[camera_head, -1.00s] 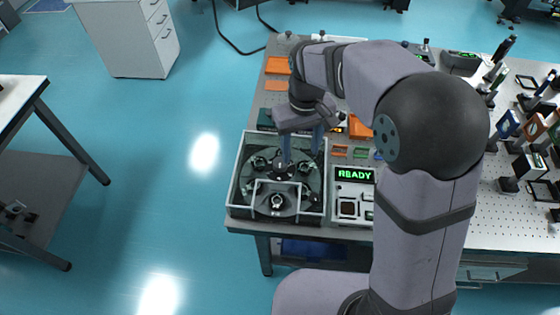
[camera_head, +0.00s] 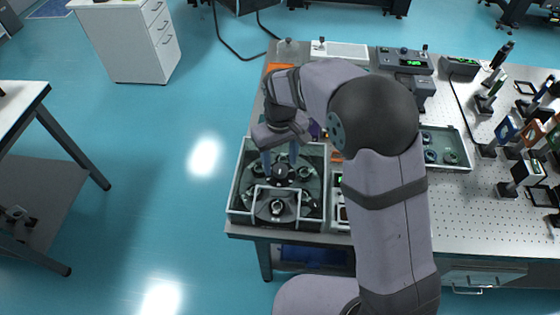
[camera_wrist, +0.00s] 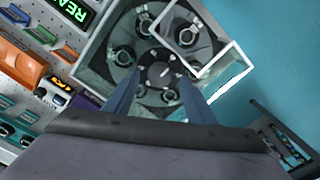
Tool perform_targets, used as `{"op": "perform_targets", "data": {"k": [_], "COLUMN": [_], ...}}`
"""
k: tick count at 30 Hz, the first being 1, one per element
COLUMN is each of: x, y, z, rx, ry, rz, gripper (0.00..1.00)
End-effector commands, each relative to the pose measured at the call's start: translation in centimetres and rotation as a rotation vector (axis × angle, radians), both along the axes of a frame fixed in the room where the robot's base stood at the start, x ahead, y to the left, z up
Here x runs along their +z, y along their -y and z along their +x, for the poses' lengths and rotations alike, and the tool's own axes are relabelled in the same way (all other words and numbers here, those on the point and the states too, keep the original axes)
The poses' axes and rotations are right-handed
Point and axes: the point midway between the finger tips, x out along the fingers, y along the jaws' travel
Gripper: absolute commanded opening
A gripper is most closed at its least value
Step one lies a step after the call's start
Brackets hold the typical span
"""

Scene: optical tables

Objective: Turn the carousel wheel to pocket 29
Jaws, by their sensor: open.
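The carousel wheel (camera_head: 262,204) is a dark round disc inside a square, light-rimmed tray at the table's front left corner. Several round pockets with dark fittings ring its dark hub (camera_head: 282,174). A pale frame (camera_head: 252,203) stands around the front pocket. The wheel (camera_wrist: 135,40) and hub (camera_wrist: 160,74) also show in the wrist view. My gripper (camera_head: 280,161) is open and empty, its blue fingers pointing down over the hub. In the wrist view my gripper (camera_wrist: 161,78) has one fingertip on each side of the hub; contact cannot be told. Pocket numbers are not legible.
In the wrist view, a green-lettered display (camera_wrist: 72,12), an orange block (camera_wrist: 20,64) and a small lit device (camera_wrist: 57,90) stand beside the tray. A grey tray of round parts (camera_head: 445,150) and upright optics (camera_head: 507,130) lie to the right. My arm hides part of the table.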

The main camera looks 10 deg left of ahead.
Motion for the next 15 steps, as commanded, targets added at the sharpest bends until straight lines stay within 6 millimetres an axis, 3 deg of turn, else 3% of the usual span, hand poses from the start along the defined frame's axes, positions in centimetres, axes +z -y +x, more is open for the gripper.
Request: {"op": "perform_targets", "data": {"k": [6,15], "x": [-1.6,-1.9], "y": [0.0,0.0], "z": [0.0,0.0], "rx": [0.000,0.000], "ry": [-0.001,0.001], "rz": [-0.001,0.001], "gripper": [0.51,0.51]}}
